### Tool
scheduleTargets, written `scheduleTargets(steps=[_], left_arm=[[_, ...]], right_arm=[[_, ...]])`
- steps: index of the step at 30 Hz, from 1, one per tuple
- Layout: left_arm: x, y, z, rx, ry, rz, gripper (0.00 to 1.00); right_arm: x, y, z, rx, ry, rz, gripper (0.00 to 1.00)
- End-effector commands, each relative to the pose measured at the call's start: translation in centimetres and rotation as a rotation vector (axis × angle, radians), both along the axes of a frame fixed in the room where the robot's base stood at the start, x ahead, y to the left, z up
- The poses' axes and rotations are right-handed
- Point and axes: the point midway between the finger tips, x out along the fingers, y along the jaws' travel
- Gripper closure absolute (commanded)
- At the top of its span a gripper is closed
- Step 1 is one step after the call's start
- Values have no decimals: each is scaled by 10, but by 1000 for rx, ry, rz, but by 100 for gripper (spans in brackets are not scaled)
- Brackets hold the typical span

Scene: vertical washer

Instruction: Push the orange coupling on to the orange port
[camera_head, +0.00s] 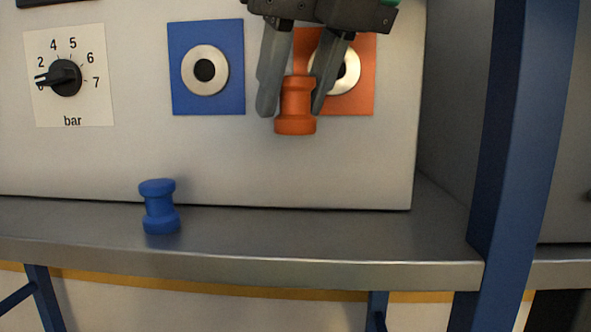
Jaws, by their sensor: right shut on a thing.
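My right gripper (294,105) reaches in from the top and is shut on the orange coupling (295,122). The coupling is upright between the two grey fingers, in front of the panel and overlapping the lower left of the orange plate. The orange port (349,82), a pale ring with a dark hole on an orange square plate (363,103), is partly hidden behind the right finger. The coupling shows left of and a little below the port's hole. How far it stands out from the panel I cannot tell. My left gripper is not in view.
A blue coupling (160,208) stands on the metal shelf (330,235). A blue plate (180,102) with a ring port (190,69) is left of the gripper. A pressure dial (65,78) is further left. A blue post (520,130) rises at the right.

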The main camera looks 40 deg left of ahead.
Motion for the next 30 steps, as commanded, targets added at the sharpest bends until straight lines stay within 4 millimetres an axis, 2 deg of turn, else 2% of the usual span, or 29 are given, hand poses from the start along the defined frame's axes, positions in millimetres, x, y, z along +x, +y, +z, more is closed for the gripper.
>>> scheduleTargets(steps=[3, 11, 21, 30], left_arm=[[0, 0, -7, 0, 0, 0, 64], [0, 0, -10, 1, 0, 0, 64], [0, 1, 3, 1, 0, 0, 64], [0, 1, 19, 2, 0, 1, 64]], right_arm=[[-1, 1, 24, 2, 0, 0, 90], [-1, 1, 76, 3, 1, -1, 90], [-1, 1, 144, 1, 0, -1, 90], [0, 1, 180, 0, -1, 0, 90]])
